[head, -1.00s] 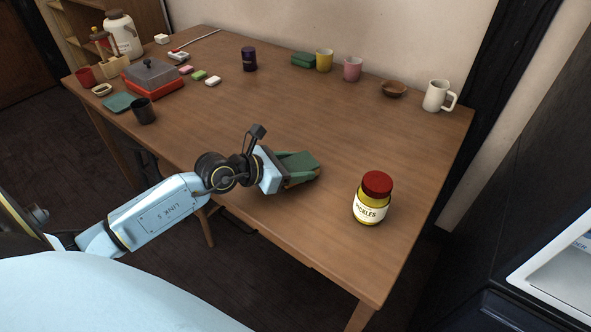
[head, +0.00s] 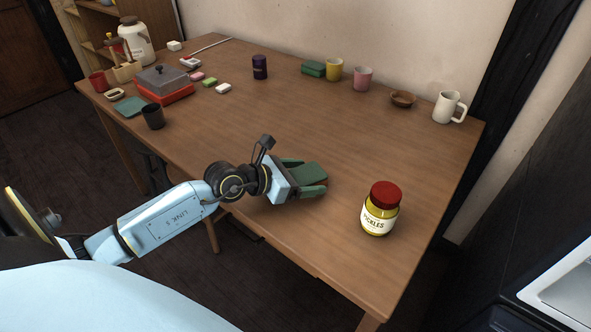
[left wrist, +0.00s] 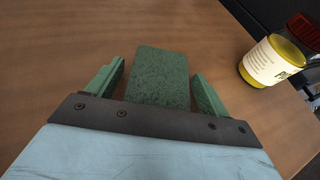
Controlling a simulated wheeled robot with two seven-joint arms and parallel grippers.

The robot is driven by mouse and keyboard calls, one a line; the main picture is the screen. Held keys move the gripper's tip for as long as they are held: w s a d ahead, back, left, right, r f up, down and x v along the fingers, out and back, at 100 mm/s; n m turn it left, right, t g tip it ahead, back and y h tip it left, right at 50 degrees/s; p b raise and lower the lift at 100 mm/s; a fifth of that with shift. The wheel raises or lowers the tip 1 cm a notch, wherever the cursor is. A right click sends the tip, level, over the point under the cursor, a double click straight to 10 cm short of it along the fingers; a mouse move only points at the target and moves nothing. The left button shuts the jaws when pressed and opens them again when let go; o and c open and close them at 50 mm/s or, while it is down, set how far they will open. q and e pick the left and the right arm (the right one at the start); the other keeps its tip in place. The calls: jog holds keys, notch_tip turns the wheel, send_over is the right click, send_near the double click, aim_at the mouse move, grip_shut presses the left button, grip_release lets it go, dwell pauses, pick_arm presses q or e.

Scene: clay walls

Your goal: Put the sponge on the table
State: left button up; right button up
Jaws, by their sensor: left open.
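The green sponge (head: 309,173) lies flat on the wooden table (head: 250,110), near its front edge. My left gripper (head: 304,177) is open around it, low over the table. In the left wrist view the sponge (left wrist: 160,76) lies between the two green fingers, with a gap on each side. Its near end is hidden behind the gripper's front plate. My right gripper is not in view.
A pickle jar (head: 380,209) stands to the right of my left gripper. At the back are a green block (head: 314,69), a yellow cup (head: 334,70), a pink cup (head: 363,78), a bowl (head: 403,99) and a white mug (head: 449,107). The table's middle is clear.

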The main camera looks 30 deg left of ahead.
pick_arm(q)
jog(key=shift+s+r, duration=0.1)
jog(key=shift+r, duration=0.15)
jog(key=p+v, duration=0.2)
jog(key=v, duration=0.8)
jog(key=shift+s+a, duration=0.1)
jog(key=shift+p+v, duration=0.3)
jog(key=shift+v, duration=0.5)
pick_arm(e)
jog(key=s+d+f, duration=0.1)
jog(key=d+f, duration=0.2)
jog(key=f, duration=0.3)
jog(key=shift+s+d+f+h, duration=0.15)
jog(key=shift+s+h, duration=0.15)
